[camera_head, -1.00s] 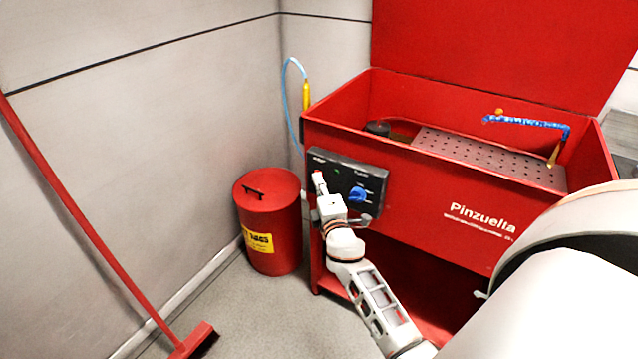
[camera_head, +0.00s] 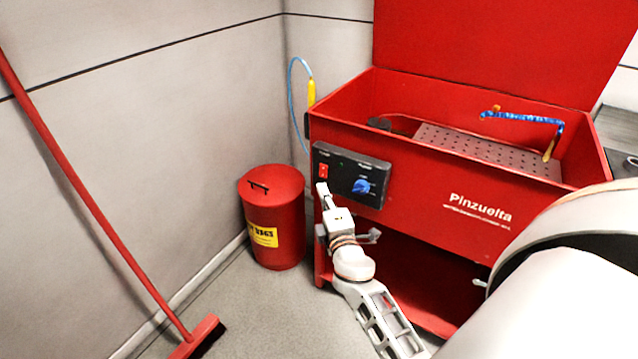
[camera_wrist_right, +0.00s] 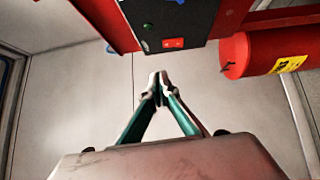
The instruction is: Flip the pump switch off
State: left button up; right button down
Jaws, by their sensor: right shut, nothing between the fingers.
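The pump switch is a small red rocker (camera_head: 323,171) on the left end of the black control panel (camera_head: 374,196), on the front of the red parts washer (camera_head: 410,160). It also shows in the right wrist view (camera_wrist_right: 173,43), with the panel upside down there. My right gripper (camera_head: 322,187) is shut and empty, just below the switch and apart from it. In the right wrist view its fingertips (camera_wrist_right: 158,82) are together, clear of the switch. I cannot tell the rocker's position. My left gripper is not in view.
A blue knob (camera_head: 361,186) sits on the panel right of the switch. A red rag bin (camera_head: 272,220) stands left of the washer, near my right gripper. A red broom (camera_head: 90,200) leans at the left. The floor (camera_head: 270,310) in front of the bin is clear.

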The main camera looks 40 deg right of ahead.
jog(key=shift+r+v, duration=0.15)
jog(key=shift+v, duration=0.75)
jog(key=shift+r+v, duration=0.15)
jog(key=shift+v, duration=0.7)
jog(key=shift+a, duration=0.1)
